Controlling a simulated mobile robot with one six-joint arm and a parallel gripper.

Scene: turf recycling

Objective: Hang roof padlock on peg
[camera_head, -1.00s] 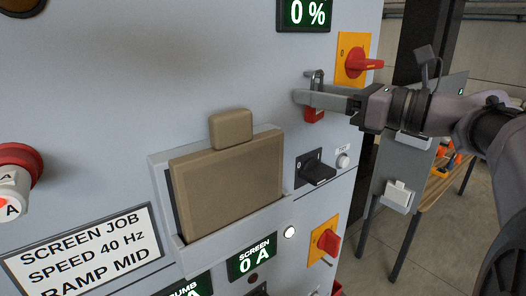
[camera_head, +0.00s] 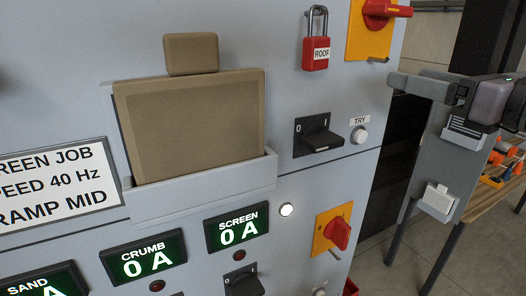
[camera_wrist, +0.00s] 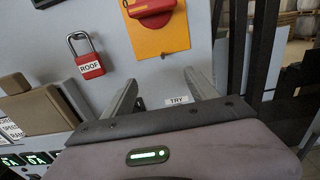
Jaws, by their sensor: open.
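The red padlock (camera_head: 316,52) with a white ROOF label and a grey shackle hangs upright against the grey panel, left of the orange switch plate. It also shows in the wrist view (camera_wrist: 90,66). The peg holding it is hard to make out behind the shackle. A small peg-like stub (camera_head: 378,60) sticks out at the lower edge of the orange plate (camera_head: 357,40). My gripper (camera_head: 397,82) is open and empty, to the right of the padlock and apart from it. In the wrist view its two fingers (camera_wrist: 164,80) point at the panel below the orange plate.
A red rotary switch (camera_head: 384,10) sits on the orange plate. Below the padlock are a black switch (camera_head: 318,138) and a TRY button (camera_head: 359,135). A tan block (camera_head: 190,125) sits in a grey holder at left. A table (camera_head: 500,185) with tools stands at right.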

